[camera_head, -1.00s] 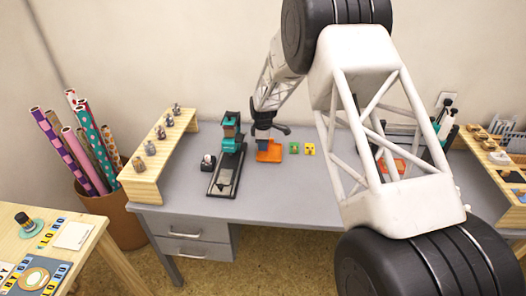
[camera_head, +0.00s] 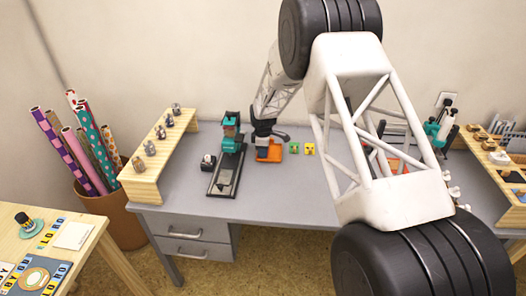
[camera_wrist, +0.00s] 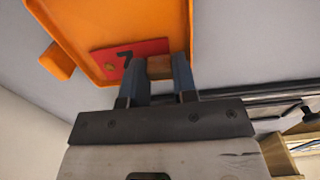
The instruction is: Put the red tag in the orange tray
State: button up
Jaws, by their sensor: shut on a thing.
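The orange tray (camera_head: 276,155) lies on the grey desk, and it fills the upper left of the wrist view (camera_wrist: 75,25). The red tag (camera_wrist: 130,55), a flat plate with a dark 7 and a small brass-coloured spot, is over the tray floor. My gripper (camera_wrist: 158,76) is over the tray's near edge, with a brown block between its two fingers. The block adjoins the tag and appears to be part of it. I cannot tell whether the tag touches the tray floor. In the head view my gripper (camera_head: 263,141) hides part of the tray.
Green (camera_head: 294,148) and yellow (camera_head: 309,149) pads lie just right of the tray. A teal and black stamp press (camera_head: 229,155) stands to its left. A wooden riser (camera_head: 145,178) with several small stamps is farther left. The desk front is clear.

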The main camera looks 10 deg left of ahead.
jog(key=shift+f, duration=0.15)
jog(key=o, duration=0.7)
jog(key=shift+o, duration=0.2)
notch_tip(320, 180, up, 12)
dwell(0.4)
dwell(0.7)
